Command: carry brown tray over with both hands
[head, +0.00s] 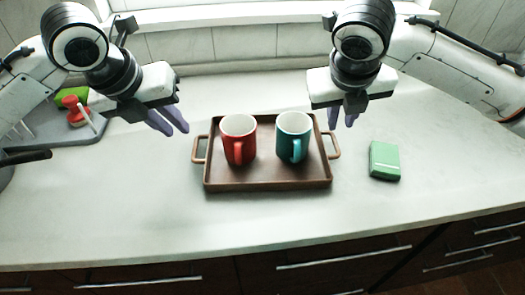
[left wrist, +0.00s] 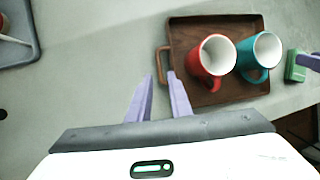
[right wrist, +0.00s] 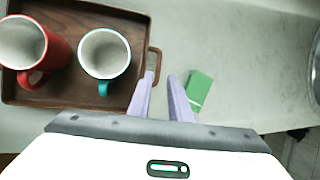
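The brown tray (head: 268,184) lies on the counter with a loop handle at each end. A red mug (head: 239,141) and a teal mug (head: 293,138) stand upright on it. My left gripper (head: 176,125) is open and empty, above and left of the tray's left handle (head: 199,149). In the left wrist view, its fingers (left wrist: 160,95) point toward that handle (left wrist: 162,66). My right gripper (head: 342,116) is open and empty, above the tray's right end near the right handle (head: 332,145). In the right wrist view its fingers (right wrist: 160,97) are near that handle (right wrist: 154,62).
A green box (head: 384,161) lies on the counter right of the tray. A grey tray (head: 88,133) with a red and a green item is at the far left. The counter in front of the brown tray is clear. Drawers are below the front edge.

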